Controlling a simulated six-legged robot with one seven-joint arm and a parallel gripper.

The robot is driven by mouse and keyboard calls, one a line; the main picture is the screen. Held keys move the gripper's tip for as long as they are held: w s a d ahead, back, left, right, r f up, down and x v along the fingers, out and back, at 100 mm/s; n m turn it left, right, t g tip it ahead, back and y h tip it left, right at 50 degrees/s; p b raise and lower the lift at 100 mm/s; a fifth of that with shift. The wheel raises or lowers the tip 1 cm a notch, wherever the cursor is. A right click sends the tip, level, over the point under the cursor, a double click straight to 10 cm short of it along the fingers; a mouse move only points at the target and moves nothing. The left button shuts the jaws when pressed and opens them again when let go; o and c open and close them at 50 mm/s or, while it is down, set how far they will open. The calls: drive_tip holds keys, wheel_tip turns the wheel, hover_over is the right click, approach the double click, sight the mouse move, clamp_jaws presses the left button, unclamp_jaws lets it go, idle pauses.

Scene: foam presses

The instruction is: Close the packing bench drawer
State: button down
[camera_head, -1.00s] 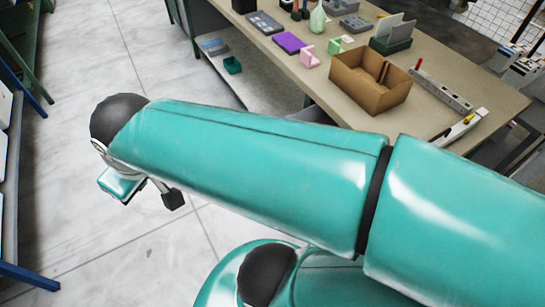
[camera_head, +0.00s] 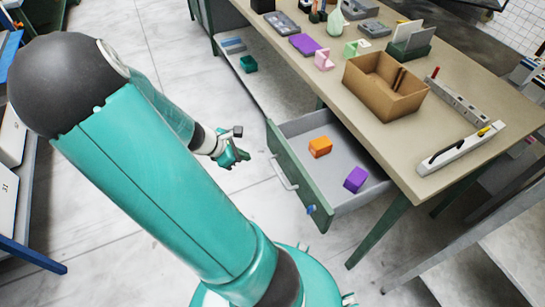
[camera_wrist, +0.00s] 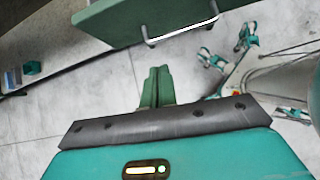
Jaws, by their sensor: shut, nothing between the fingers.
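The packing bench drawer (camera_head: 290,168) stands pulled out from under the bench top (camera_head: 400,150). It has a green front, a pale bar handle (camera_head: 283,172) and grey inner walls. An orange block (camera_head: 320,147) and a purple block (camera_head: 355,179) lie inside it. My gripper (camera_head: 238,152) is in front of the drawer, to the left of its front panel and apart from it. In the wrist view my gripper (camera_wrist: 157,84) shows its two green fingers together and empty, with the drawer front (camera_wrist: 150,20) and its handle (camera_wrist: 182,36) beyond the fingertips.
On the bench top stand a cardboard box (camera_head: 385,88), a power strip (camera_head: 460,103) and a long white tool (camera_head: 460,148). A lower shelf (camera_head: 270,85) holds a teal bin (camera_head: 248,63). Open floor (camera_head: 170,60) lies left of the drawer. A blue-framed rack stands at the far left.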

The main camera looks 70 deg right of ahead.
sight(282, 160)
drive_tip(key=shift+n+g+h, duration=0.3)
drive_tip(key=shift+n+g, duration=0.2)
drive_tip(key=x, duration=0.4)
drive_tip(key=r+x, duration=0.1)
drive_tip(key=x, duration=0.3)
drive_tip(key=d+x, duration=0.1)
drive_tip(key=x, duration=0.3)
drive_tip(key=shift+s+d+f, duration=0.1)
drive_tip(key=shift+s+d, duration=0.25)
drive_tip(key=shift+s, duration=0.25)
